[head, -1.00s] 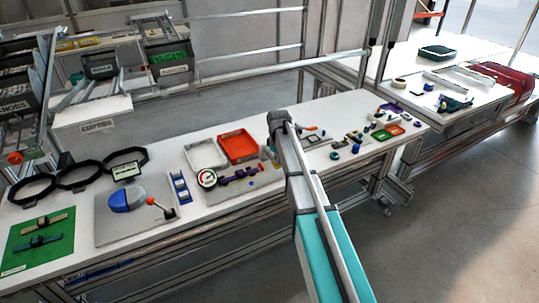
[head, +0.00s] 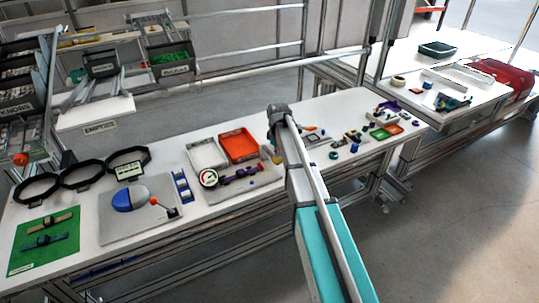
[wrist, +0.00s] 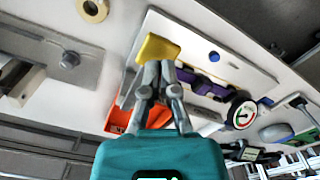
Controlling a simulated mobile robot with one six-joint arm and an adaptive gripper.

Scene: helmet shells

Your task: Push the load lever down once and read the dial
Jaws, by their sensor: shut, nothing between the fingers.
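The load fixture, a purple bar (head: 238,176) on a pale plate, stands mid-bench with its round dial (head: 208,178) at its left end. The dial is white with green and red marks; it also shows in the wrist view (wrist: 242,115), too small to read surely. A yellow paddle (wrist: 157,48), seemingly the load lever's end, shows at the fixture's other end; part of it shows beside my arm in the head view (head: 277,158). My gripper (wrist: 160,68) is shut and empty, its fingertips overlapping the paddle's lower edge in the wrist view. I cannot tell whether they touch. My arm hides the gripper in the head view.
An orange tray (head: 238,146) and a white tray (head: 207,155) stand behind the fixture. To the left are a blue-and-white shell (head: 130,199) with a red-ball lever (head: 154,201), black rings (head: 79,176) and a green mat (head: 46,242). Small parts lie to the right.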

